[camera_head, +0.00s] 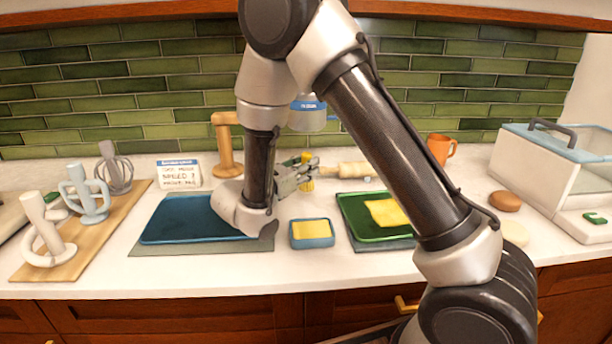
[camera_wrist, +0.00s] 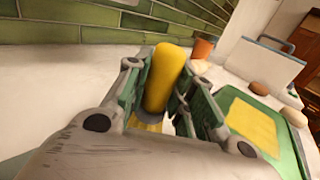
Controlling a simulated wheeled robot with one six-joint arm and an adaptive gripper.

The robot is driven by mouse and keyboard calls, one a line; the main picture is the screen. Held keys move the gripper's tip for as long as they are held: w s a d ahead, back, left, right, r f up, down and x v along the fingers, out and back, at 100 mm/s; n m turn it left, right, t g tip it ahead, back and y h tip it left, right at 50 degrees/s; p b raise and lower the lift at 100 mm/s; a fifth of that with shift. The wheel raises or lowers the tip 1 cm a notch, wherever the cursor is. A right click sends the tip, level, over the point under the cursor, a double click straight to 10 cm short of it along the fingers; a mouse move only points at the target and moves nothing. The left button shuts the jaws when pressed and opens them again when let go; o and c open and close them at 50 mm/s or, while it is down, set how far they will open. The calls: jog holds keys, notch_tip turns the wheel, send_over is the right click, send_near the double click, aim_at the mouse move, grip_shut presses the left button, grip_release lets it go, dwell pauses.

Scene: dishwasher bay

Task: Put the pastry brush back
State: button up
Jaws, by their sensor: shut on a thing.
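The pastry brush shows as a yellow upright handle (camera_wrist: 163,78) between my finger pads in the wrist view. In the head view a small yellow part of the brush (camera_head: 307,172) shows at the fingertips. My gripper (camera_head: 298,176) is shut on it, above the counter behind the small blue dish; it also shows in the wrist view (camera_wrist: 165,88). The lower end of the brush is mostly hidden by the gripper, and I cannot tell whether it touches the counter.
A wooden stand (camera_head: 227,150) and a sign card (camera_head: 180,174) stand at the back left. A blue tray (camera_head: 185,222), blue dish (camera_head: 312,242) and green tray (camera_head: 375,233) lie in front. A rolling pin (camera_head: 355,169), orange mug (camera_head: 438,150) and lidded bin (camera_head: 545,170) are rightward.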

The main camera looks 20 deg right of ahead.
jog(key=shift+f, duration=1.2)
jog(key=shift+f, duration=0.2)
jog(key=o, duration=1)
